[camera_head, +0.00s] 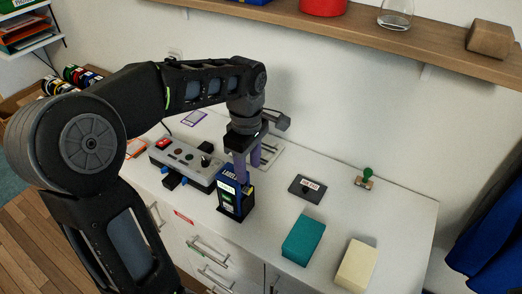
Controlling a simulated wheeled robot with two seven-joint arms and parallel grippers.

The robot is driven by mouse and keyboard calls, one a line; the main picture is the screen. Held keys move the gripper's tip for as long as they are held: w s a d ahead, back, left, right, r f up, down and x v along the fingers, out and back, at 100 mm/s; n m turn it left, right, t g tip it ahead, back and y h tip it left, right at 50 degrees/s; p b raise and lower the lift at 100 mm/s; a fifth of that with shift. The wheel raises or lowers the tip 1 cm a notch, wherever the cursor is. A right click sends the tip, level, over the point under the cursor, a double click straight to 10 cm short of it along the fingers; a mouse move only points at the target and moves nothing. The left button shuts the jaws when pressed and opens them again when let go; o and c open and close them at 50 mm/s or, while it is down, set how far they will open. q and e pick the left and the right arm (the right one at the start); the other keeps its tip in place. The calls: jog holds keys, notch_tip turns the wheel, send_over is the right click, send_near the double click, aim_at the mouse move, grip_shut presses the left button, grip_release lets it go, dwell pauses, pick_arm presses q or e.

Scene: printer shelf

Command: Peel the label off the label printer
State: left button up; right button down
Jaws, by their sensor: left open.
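The label printer (237,207) is a small dark box with a blue top marked "LABEL". It stands near the front edge of the white cabinet top. A pale label (227,188) shows at its upper front. My left gripper (247,168) points down at the printer's top from behind, with its purple fingers apart. The fingers overlap the printer in the picture, and I cannot tell whether they touch it. Nothing shows between them. My right gripper is not in view.
A grey control box (185,165) with buttons and a knob is left of the printer. To the right are a dark label plate (307,187), a green-handled stamp (366,179), a teal block (303,240) and a cream block (356,265). A wooden shelf (430,45) runs above.

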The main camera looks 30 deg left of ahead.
aim_at(250, 189)
pick_arm(q)
jog(key=shift+w, duration=0.3)
jog(key=shift+s, duration=0.1)
jog(key=shift+r, duration=0.1)
jog(key=shift+f+p, duration=0.45)
jog(key=shift+f, duration=3.55)
jog(key=shift+c, duration=0.5)
grip_shut()
